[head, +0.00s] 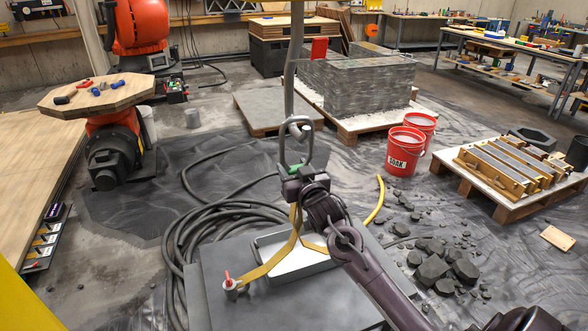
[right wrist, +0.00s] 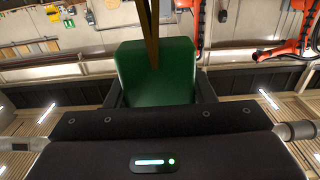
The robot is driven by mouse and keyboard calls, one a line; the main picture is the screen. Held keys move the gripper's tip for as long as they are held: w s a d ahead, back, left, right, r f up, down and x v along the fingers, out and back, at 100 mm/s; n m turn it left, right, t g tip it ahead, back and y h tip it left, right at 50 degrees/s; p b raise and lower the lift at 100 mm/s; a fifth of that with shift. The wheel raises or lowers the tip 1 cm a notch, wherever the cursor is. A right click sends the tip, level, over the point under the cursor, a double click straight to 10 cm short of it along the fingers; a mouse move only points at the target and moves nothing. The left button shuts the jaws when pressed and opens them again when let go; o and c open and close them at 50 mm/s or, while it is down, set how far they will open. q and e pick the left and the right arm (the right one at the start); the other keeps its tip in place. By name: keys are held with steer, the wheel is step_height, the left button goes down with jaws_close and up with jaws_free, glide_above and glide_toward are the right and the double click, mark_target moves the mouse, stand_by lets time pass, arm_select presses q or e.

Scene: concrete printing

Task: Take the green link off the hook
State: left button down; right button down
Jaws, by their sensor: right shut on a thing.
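The grey hook (head: 297,124) hangs on a vertical rod in the middle of the head view. The green link (head: 295,169) is at the ring's bottom, mostly hidden by my right gripper (head: 298,181). The right wrist view shows the green link (right wrist: 155,75) as a green block between the fingers, with my right gripper shut on it. A yellow strap (head: 292,237) hangs down below the gripper. My left gripper is not in view.
A grey slab (head: 225,265) with a white tray (head: 290,262) and a red-handled fitting (head: 230,284) lies below. Coiled black hose (head: 195,230) is on its left. Red buckets (head: 403,152), a printed block (head: 357,85) and a loaded pallet (head: 505,205) stand beyond.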

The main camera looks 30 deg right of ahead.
step_height(320, 180, up, 4)
steer(key=p, duration=0.3)
stand_by(0.4)
steer(key=shift+f, duration=0.1)
steer(key=p+v, duration=0.5)
steer(key=v, duration=0.9)
stand_by(1.2)
steer(key=shift+f, duration=0.15)
